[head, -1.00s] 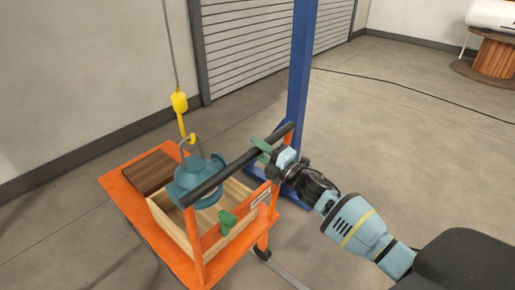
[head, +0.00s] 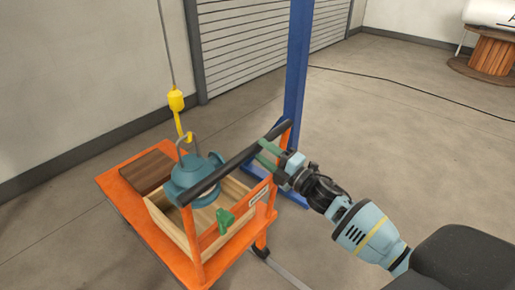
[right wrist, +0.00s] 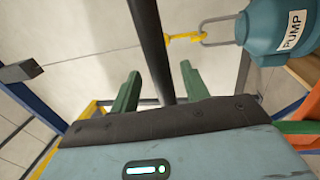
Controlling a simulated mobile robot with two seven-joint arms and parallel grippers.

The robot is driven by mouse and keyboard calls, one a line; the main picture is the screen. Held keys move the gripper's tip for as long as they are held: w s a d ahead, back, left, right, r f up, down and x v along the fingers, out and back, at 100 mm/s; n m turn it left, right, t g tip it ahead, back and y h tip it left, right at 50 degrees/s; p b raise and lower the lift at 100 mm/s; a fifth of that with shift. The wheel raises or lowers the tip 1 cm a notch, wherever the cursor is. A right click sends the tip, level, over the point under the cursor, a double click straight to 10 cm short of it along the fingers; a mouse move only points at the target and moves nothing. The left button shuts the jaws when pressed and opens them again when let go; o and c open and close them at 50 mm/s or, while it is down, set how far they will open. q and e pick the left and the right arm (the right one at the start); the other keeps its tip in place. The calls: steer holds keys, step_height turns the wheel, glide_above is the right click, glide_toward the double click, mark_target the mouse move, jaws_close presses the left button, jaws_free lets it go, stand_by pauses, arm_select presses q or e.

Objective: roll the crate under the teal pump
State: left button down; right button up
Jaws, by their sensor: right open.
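The teal pump (head: 197,178) hangs upright from a yellow hook (head: 177,101) and in the head view overlaps the back of the open wooden crate (head: 176,225). The crate sits on an orange cart (head: 133,226) with a black handle bar (head: 235,162). My right gripper (head: 267,153) is open at the right end of the bar. In the right wrist view its green fingers (right wrist: 160,88) stand on either side of the bar (right wrist: 150,45), not closed on it. The pump (right wrist: 283,30) shows at upper right there. My left gripper is not in view.
A brown wooden block (head: 148,170) lies on the cart's far end. A blue post (head: 297,75) rises just behind the handle. Open floor (head: 400,130) lies to the right, crossed by a black cable.

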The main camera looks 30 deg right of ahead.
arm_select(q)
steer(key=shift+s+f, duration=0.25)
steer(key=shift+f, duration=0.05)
arm_select(e)
steer(key=v, duration=0.4)
steer(key=shift+s, duration=0.1)
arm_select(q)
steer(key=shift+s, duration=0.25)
